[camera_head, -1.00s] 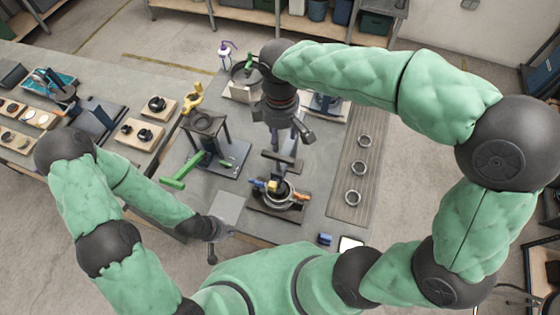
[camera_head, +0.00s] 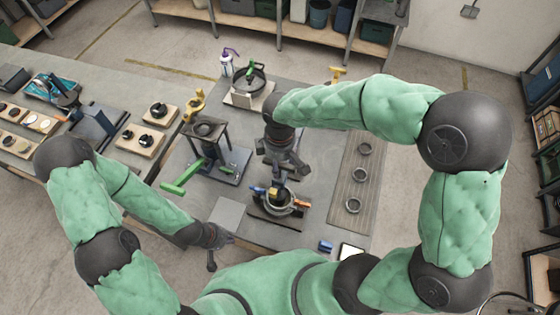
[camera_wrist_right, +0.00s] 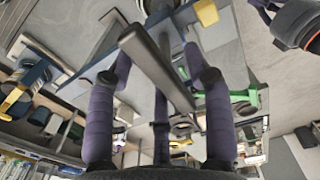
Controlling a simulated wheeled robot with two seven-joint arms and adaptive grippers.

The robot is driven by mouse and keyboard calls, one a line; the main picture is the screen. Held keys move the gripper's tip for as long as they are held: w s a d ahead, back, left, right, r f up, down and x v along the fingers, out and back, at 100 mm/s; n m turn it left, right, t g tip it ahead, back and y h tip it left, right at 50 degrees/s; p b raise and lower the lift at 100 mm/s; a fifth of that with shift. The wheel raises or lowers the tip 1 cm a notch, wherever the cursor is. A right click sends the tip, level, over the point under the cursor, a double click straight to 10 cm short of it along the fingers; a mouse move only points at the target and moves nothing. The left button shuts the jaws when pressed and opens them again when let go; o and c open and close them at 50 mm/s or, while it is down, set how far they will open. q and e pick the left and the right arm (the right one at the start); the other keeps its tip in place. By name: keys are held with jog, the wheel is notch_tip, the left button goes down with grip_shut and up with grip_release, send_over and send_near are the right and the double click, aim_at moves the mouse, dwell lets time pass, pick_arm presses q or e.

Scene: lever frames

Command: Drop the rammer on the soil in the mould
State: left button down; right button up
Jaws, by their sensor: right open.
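The mould (camera_head: 292,204) is a metal ring on a dark base, with blue, yellow and orange parts around it, at the middle front of the table. My right gripper (camera_head: 282,168) is just behind and above it in the head view. In the right wrist view its purple fingers (camera_wrist_right: 160,105) are spread apart. A dark bar (camera_wrist_right: 155,62), which looks like the rammer's handle, runs between them; I cannot tell if they touch it. The rammer's lower part and the soil are hidden or too small to tell. My left gripper (camera_head: 212,250) hangs at the table's front left edge, away from the mould.
A green-handled press (camera_head: 207,150) stands left of the mould. A pan on a scale (camera_head: 247,85) is at the back. A grey plate (camera_head: 227,214) lies left of the mould.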

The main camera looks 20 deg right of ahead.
grip_shut()
notch_tip(320, 180, up, 8)
jog(key=p, duration=0.5)
jog(key=shift+w+r, duration=0.1)
jog(key=shift+r, duration=0.15)
jog(key=shift+w, duration=0.15)
jog(key=shift+c, duration=1.1)
grip_release()
jog(key=shift+o, duration=1.1)
jog(key=shift+s, duration=0.25)
jog(key=shift+f, duration=0.1)
jog(key=shift+w, duration=0.1)
